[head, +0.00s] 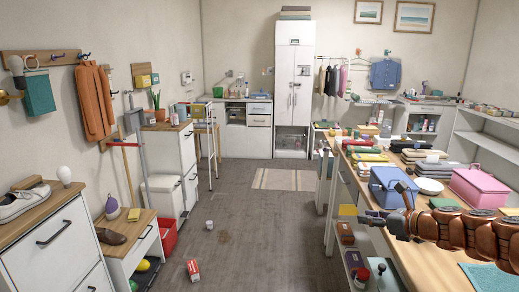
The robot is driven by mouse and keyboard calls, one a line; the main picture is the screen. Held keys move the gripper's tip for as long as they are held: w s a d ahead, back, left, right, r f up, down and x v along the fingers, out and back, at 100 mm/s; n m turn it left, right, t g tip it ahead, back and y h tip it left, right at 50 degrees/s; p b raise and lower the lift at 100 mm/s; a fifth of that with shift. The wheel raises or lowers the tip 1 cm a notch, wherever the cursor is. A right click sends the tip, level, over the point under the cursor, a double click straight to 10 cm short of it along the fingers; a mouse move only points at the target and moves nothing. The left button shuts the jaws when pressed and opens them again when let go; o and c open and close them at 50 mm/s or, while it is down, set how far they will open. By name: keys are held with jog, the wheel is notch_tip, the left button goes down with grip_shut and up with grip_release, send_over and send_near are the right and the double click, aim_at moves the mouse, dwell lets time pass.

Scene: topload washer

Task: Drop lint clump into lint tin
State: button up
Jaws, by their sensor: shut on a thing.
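My gripper (370,216) is at the right, reached out over the left edge of the wooden table, with its tip pointing left. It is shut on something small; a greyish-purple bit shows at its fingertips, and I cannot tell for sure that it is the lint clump. A yellow block-like thing (348,210) shows just left of the tip; whether it touches the gripper is unclear. I cannot pick out the lint tin among the many small things in view.
The wooden table (440,258) holds a blue box (388,188), a pink box (478,187), a white plate (428,186) and folded cloths. Shelves under its left edge hold small things. A red-and-white carton (193,271) and a small cup (209,225) are on the otherwise mostly clear middle floor.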

jog(key=s+d+f+n+g+y+b, duration=0.1)
jog(key=s+d+f+n+g+y, duration=0.15)
jog(key=s, duration=0.35)
jog(key=s+d+f+n+g+y, duration=0.1)
jog(key=s+d, duration=0.3)
jog(key=s, duration=0.3)
notch_tip(320, 180, down, 6)
jog(key=b, duration=0.6)
jog(key=shift+w+r, duration=0.1)
jog(key=shift+r, duration=0.15)
jog(key=o, duration=0.8)
jog(key=shift+o, duration=0.2)
jog(key=v, duration=1.2)
